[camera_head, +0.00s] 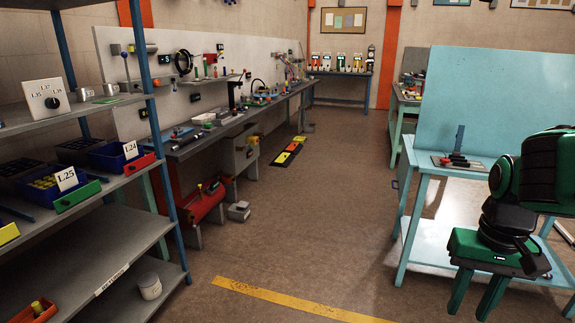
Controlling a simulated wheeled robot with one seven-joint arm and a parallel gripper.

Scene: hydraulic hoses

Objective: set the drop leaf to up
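I cannot pick out the drop leaf with certainty. A light blue table (415,245) stands at the right, with a large upright light blue panel (480,95) at its back. I cannot tell whether that panel is a leaf or a fixed board. A long grey workbench (290,92) runs along the left wall, and no hinged leaf shows clearly on it. My gripper (472,312) is at the lower right, in front of the blue table in the picture. Its two green fingers point down, apart and empty. My arm hides part of the table.
A grey shelf rack (115,262) with blue bins (112,155) stands close at the left. A yellow floor line (290,301) crosses the front. The floor between bench and blue table is mostly clear.

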